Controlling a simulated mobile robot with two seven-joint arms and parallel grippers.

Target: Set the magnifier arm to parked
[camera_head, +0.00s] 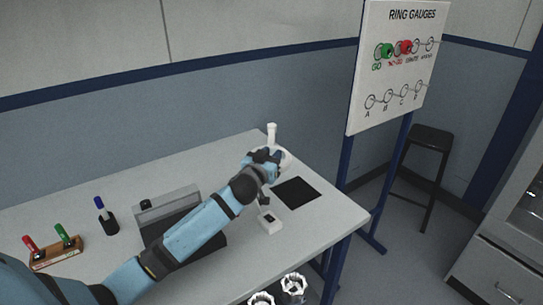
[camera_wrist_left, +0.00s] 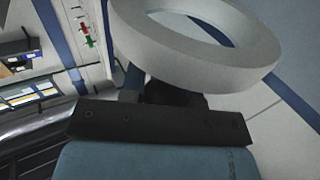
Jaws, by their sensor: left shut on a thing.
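The magnifier shows as a white ring-shaped head (camera_head: 285,157) beside a white upright post (camera_head: 271,134) near the back of the table. In the left wrist view the thick white ring (camera_wrist_left: 205,70) fills the upper part, with its round opening visible. My left gripper (camera_head: 264,156) is at the ring's near left side and is shut on the magnifier. Its dark jaw parts (camera_wrist_left: 165,97) meet the ring's lower edge in the left wrist view. My gripper and forearm hide part of the magnifier and its lower mount. My right gripper is not in view.
A black square mat (camera_head: 297,192) lies right of my gripper. A small white block with a dark top (camera_head: 269,223) stands nearer. A grey case (camera_head: 168,208), blue marker in a holder (camera_head: 103,216) and rack (camera_head: 57,255) are left. A ring gauge board (camera_head: 396,65) stands right.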

